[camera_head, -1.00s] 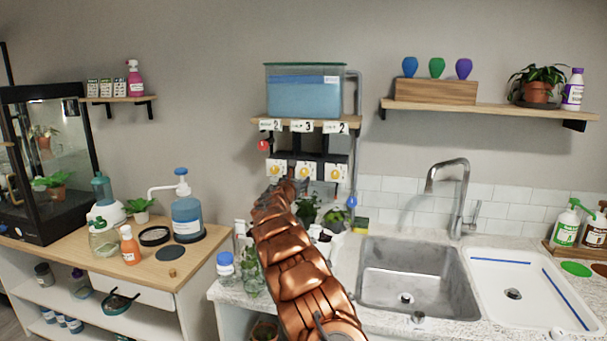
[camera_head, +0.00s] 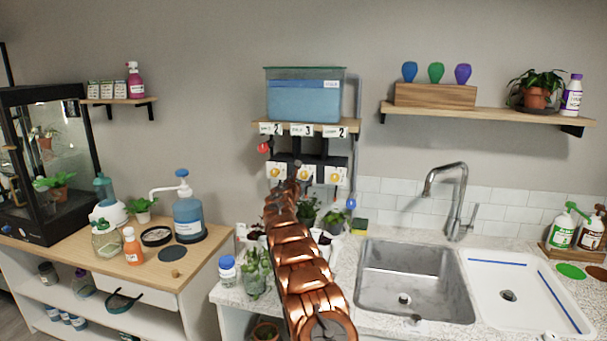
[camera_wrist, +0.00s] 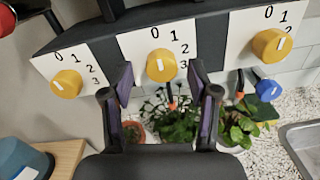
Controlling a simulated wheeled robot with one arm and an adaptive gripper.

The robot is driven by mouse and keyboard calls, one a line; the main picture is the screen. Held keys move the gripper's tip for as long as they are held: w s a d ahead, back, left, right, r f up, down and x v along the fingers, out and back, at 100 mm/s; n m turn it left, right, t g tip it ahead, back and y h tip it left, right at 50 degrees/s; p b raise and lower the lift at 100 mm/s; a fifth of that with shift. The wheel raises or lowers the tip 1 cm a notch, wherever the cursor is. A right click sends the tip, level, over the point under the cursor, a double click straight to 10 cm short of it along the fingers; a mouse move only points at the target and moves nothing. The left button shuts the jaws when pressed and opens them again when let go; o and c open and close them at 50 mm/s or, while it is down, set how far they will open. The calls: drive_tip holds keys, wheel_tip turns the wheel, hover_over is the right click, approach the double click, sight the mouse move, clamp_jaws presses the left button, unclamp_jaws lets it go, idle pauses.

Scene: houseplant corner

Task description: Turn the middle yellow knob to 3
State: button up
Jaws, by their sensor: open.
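The middle yellow knob (camera_wrist: 161,65) sits on a white plate marked 0 to 3, between two similar yellow knobs, in the wrist view. Its white line stands nearly upright, toward the 0. My gripper (camera_wrist: 162,72) is open and empty, with one dark finger on each side of the middle knob and slightly below it in the picture. I cannot tell whether either finger touches it. In the head view the middle knob (camera_head: 304,174) shows just beside the tip of my copper-coloured arm. A placard reading 3 (camera_head: 306,131) hangs above the middle plate, between two reading 2.
The left yellow knob (camera_wrist: 66,83) and right yellow knob (camera_wrist: 271,43) flank the middle one. A blue knob (camera_wrist: 268,90) is below the right plate. Potted plants (camera_wrist: 177,122) stand beneath the panel. A water tank (camera_head: 305,97) is on the shelf above; the sink (camera_head: 415,281) is at right.

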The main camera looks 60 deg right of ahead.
drive_tip(key=shift+w+d+r+p, duration=0.15)
drive_tip(key=shift+d+r+p, duration=0.05)
drive_tip(key=shift+d+p, duration=0.2)
drive_tip(key=shift+d+f+p, duration=0.2)
drive_tip(key=shift+d+p, duration=0.2)
drive_tip(key=shift+p, duration=0.05)
clamp_jaws()
idle(0.3)
